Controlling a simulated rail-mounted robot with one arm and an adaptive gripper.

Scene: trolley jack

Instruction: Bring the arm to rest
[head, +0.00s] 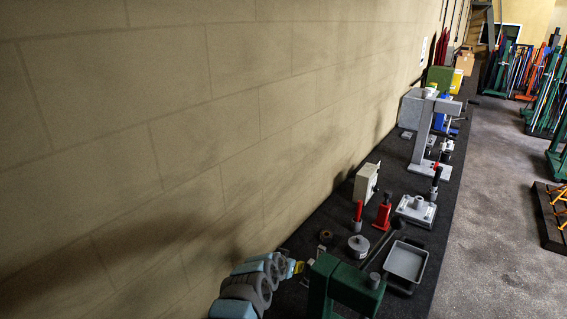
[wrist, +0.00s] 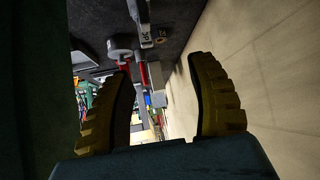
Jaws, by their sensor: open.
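My gripper (head: 298,267) shows low in the head view, its yellow fingers just left of a dark green machine frame (head: 345,284). My blue and grey arm links reach it from the bottom left, close to the wall. In the wrist view my gripper (wrist: 160,68) has its two ribbed yellow fingers wide apart, with nothing held between them. I cannot tell how far the fingertips are from the green frame.
The dark bench (head: 440,208) runs along the block wall (head: 150,110). On it stand a grey tray (head: 405,262), a red bottle jack (head: 383,212), a round grey pot (head: 358,245) and a grey press (head: 422,135). Open floor (head: 495,240) lies to the right.

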